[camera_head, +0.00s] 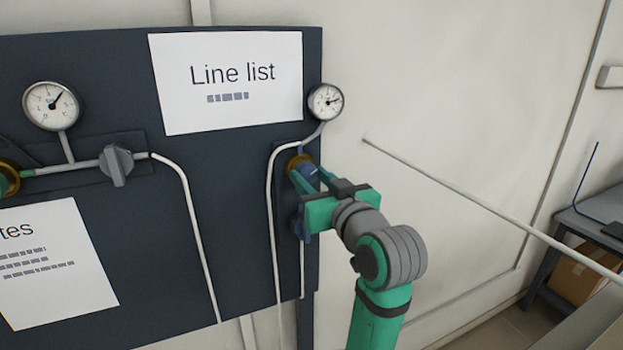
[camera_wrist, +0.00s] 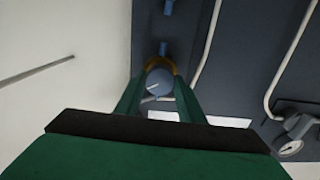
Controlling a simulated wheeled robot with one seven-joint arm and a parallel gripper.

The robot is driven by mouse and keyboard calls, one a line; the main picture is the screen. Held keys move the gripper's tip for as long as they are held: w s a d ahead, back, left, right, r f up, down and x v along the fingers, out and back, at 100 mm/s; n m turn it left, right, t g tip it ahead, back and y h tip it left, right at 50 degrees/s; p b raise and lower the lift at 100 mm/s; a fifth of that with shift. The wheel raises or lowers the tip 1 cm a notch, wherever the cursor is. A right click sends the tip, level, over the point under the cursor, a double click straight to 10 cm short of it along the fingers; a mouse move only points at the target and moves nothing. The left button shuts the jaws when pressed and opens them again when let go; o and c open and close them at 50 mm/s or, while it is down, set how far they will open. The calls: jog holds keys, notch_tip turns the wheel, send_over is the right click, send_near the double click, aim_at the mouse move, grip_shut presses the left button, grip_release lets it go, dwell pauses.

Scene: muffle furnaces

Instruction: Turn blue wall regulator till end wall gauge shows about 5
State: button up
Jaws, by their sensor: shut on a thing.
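The blue wall regulator (camera_head: 306,172) is a round blue knob with a brass-coloured collar, on the right edge of the dark wall panel. My gripper (camera_head: 304,190) is shut on it, and the arm partly hides it in the head view. In the wrist view the blue knob (camera_wrist: 159,84) sits between the two green fingers (camera_wrist: 159,95), with a white mark on its face. The end wall gauge (camera_head: 325,102) is a round white dial above the regulator. Its dark needle points right and slightly up; its numbers are too small to read.
Another gauge (camera_head: 52,105) and a grey valve handle (camera_head: 116,164) are on the panel's left. White pipes (camera_head: 193,230) run down the panel. A "Line list" sheet (camera_head: 226,112) hangs left of the end gauge. A thin pale rod (camera_head: 480,200) crosses the right side.

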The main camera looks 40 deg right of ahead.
dwell(0.3)
jog(key=o, duration=1)
jog(key=shift+o, duration=0.2)
jog(key=v, duration=1.1)
jog(key=shift+d+f, duration=0.1)
